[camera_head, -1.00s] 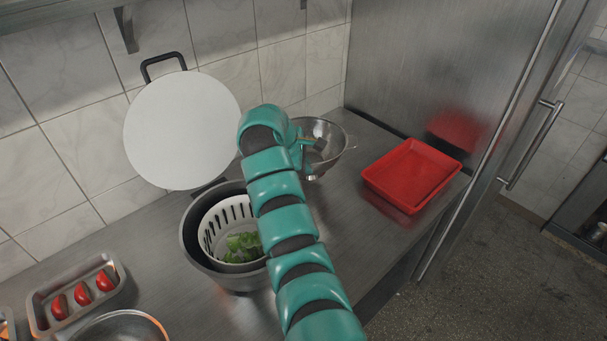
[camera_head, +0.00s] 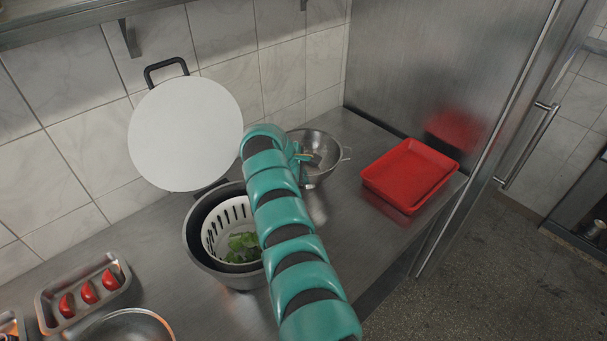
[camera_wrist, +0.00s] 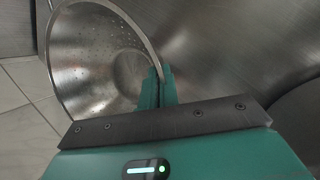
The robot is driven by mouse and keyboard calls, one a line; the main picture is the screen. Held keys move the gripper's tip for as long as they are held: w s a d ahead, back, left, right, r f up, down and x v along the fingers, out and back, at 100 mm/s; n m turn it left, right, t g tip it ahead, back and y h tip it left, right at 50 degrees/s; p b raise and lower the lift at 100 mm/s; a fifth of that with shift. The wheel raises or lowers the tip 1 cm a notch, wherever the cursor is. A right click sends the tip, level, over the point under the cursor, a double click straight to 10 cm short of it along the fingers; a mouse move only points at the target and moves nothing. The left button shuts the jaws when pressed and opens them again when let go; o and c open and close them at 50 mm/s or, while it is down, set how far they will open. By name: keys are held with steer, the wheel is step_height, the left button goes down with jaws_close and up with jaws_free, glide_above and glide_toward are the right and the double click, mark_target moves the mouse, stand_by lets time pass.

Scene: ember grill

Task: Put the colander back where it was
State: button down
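The colander (camera_head: 325,172) is a steel bowl with small holes and a wire handle on its right, at the back of the counter. My gripper (camera_head: 309,157) is at its near left rim, partly hidden behind my own arm. In the wrist view the colander (camera_wrist: 95,60) fills the upper left, tilted in the picture. The two fingers of my gripper (camera_wrist: 157,76) are close together on its rim. Whether its base touches the counter is hard to tell.
A pot (camera_head: 190,238) with a white basket of greens stands left of my arm, its round lid (camera_head: 185,135) raised behind. A red tray (camera_head: 410,172) lies right of the colander. A metal tray (camera_head: 48,300) with tomato pieces and a steel bowl (camera_head: 130,325) are at front left.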

steer(key=c, duration=1.7)
jaws_free()
steer(key=shift+a+r, duration=0.2)
steer(key=shift+r, duration=0.25)
steer(key=b+v, duration=0.4)
steer(key=v, duration=0.7)
steer(key=shift+s, duration=0.15)
